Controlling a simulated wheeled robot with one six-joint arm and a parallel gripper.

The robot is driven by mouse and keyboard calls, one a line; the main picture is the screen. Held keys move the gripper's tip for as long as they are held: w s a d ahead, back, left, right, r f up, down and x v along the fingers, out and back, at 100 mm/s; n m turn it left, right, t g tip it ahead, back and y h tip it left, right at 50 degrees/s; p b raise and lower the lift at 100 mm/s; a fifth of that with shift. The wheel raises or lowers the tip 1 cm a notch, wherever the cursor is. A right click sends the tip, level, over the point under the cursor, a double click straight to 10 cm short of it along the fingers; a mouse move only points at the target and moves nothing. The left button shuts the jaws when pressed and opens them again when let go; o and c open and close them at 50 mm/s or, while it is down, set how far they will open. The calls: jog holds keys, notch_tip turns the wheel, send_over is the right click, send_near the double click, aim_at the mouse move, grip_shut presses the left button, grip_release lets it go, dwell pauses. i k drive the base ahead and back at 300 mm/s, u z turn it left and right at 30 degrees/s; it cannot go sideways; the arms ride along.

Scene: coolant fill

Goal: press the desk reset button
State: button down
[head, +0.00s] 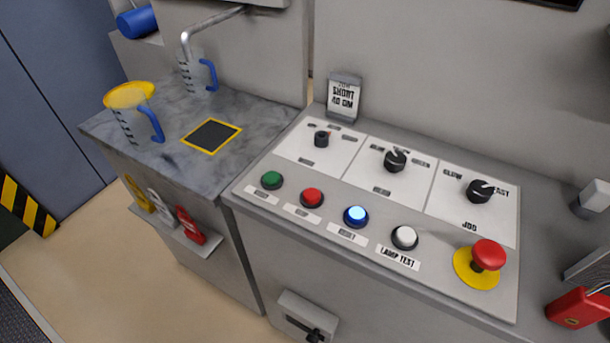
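The control desk (280,215) fills the middle and right of the head view. The blue reset button (355,216) sits in the front row of its sloped panel and is lit bright blue-white. A label below it appears to read RESET. To its left are a red button (312,198) and a green button (271,180). To its right is a white button (404,237) labelled LAMP TEST. My gripper does not show in this view.
A red mushroom button (488,254) on a yellow base stands right of the row. Several black knobs, such as the JOG knob (479,191), sit behind. Measuring jugs (133,115) stand on the grey counter (185,165) at left. A red padlock-like object (578,308) is at lower right.

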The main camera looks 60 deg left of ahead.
aim_at(356, 215)
jog(key=u, duration=1.55)
